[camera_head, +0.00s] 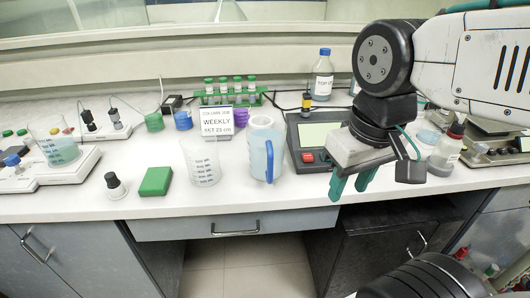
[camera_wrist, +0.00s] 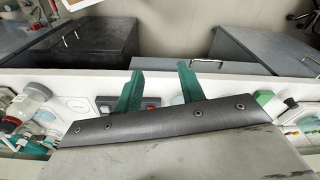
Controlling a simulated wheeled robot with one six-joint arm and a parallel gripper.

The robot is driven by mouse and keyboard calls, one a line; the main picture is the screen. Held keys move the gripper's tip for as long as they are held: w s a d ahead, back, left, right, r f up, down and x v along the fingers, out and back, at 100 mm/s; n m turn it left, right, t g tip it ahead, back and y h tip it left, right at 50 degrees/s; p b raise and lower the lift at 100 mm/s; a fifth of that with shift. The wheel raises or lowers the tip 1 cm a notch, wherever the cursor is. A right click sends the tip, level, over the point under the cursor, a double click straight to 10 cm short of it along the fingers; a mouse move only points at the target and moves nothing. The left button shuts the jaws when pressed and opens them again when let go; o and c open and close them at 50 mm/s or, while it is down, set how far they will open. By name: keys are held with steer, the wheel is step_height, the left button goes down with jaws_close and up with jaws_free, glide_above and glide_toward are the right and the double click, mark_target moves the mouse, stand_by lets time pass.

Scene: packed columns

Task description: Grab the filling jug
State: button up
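The filling jug (camera_head: 259,150) is a clear jug with a blue handle (camera_head: 269,161) and pale blue contents. It stands upright on the white bench near the middle of the head view. My gripper (camera_head: 351,186) is to the right of the jug, apart from it, with its green fingers pointing down near the bench's front edge. The fingers are spread with nothing between them; the gripper also shows open in the wrist view (camera_wrist: 160,72). I cannot make out the jug in the wrist view.
A clear empty beaker (camera_head: 201,160) stands just left of the jug, and a label card (camera_head: 217,121) behind them. A balance (camera_head: 317,133) is to the right. A green tube rack (camera_head: 232,99) and a blue-capped bottle (camera_head: 323,77) stand behind. A green block (camera_head: 155,181) lies left.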

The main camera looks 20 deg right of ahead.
stand_by(0.4)
steer(key=o, duration=0.8)
steer(key=shift+w+r, duration=0.1)
steer(key=shift+w, duration=0.1)
steer(key=shift+o, duration=0.2)
steer(key=m+g+y, duration=0.1)
steer(key=m, duration=1.9)
glide_above(271, 145)
steer(key=s, duration=0.2)
steer(key=shift+w+d+f, duration=0.15)
steer(key=shift+w+f, duration=0.05)
steer(key=shift+f, duration=0.2)
steer(key=shift+w+f+m, duration=0.15)
steer(key=shift+w+m, duration=0.15)
steer(key=shift+m, duration=0.2)
steer(key=shift+w+f, duration=0.15)
steer(key=shift+f, duration=0.1)
steer(key=shift+w+a+f, duration=0.1)
steer(key=shift+w+f, duration=0.05)
steer(key=shift+f, duration=1.05)
steer(key=shift+w+a+f, duration=0.1)
steer(key=shift+f, duration=1.15)
steer(key=shift+w+a+f, duration=0.1)
steer(key=shift+w+f, duration=0.05)
steer(key=shift+f, duration=1.05)
